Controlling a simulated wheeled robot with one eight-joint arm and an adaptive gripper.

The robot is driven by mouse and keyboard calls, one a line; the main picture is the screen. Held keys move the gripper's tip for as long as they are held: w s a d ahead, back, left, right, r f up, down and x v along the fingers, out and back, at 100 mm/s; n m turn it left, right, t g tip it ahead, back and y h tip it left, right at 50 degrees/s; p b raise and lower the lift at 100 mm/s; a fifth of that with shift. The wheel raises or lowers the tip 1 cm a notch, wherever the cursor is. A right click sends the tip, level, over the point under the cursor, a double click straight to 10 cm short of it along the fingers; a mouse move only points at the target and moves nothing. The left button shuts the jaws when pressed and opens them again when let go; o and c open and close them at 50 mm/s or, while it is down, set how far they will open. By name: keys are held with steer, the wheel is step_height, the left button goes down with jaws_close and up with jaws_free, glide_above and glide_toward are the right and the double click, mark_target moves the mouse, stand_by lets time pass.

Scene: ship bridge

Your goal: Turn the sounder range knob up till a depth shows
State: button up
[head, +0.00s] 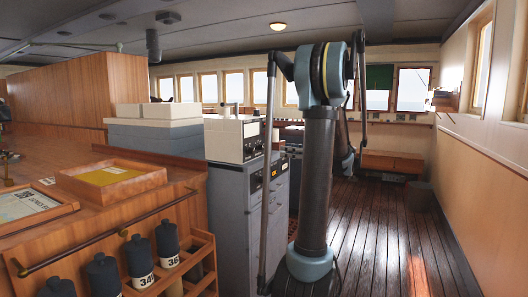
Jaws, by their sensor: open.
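A white instrument box (224,138) sits on a grey cabinet left of my arm. Its right-facing panel carries small dark controls and dials. Which unit is the sounder, its range knob and any depth reading are too small to make out. My arm rises in front of the camera, bends at the top and runs down away from me. Its far end shows only partly behind the upright link, low over the far floor and right of the instrument box. I cannot make out my gripper there.
The grey cabinet (228,215) has dark inset panels on its right side. A wooden counter (100,215) with a handrail and numbered dark canisters (167,240) stands at the near left. Bare plank floor (405,245) lies right of my arm, with a wooden bench (392,163) beyond.

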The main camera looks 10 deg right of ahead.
mark_target(263, 148)
steer(key=x, duration=1.2)
jaws_close()
